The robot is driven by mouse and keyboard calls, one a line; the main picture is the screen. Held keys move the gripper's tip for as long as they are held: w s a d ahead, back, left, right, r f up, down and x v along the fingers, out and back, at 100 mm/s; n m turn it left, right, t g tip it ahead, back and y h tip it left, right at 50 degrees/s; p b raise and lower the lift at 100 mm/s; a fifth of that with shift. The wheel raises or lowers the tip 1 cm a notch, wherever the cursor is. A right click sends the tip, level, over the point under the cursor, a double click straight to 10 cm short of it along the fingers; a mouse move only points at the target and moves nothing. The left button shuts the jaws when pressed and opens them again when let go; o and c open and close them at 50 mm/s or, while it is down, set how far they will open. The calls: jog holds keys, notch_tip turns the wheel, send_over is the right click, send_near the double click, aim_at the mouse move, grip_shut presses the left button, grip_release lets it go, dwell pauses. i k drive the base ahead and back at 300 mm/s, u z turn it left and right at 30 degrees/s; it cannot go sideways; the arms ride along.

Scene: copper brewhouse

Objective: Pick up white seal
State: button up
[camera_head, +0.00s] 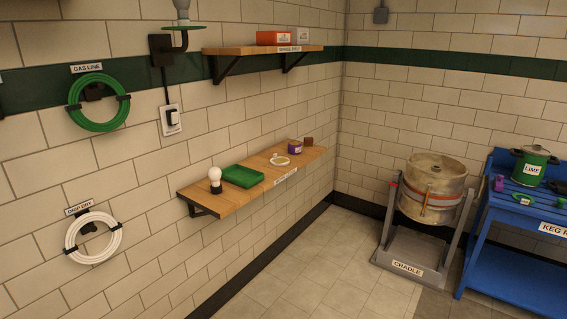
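A small white ring (280,160), which looks like the white seal, lies on the lower wooden wall shelf (231,203). It is right of a green tray (243,176) and left of a small purple container (295,147). It appears flat on the wood near the shelf's front label, and its fine shape is too small to tell. My gripper is not in view.
A white bulb (215,179) stands at the shelf's near end, a brown block (308,141) at the far end. Hose coils hang at left. A keg (434,187) in a cradle and a blue bench (515,230) stand at right. The tiled floor between is clear.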

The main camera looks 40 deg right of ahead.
aim_at(282, 161)
jog(key=i, duration=0.9)
jog(key=u, duration=0.05)
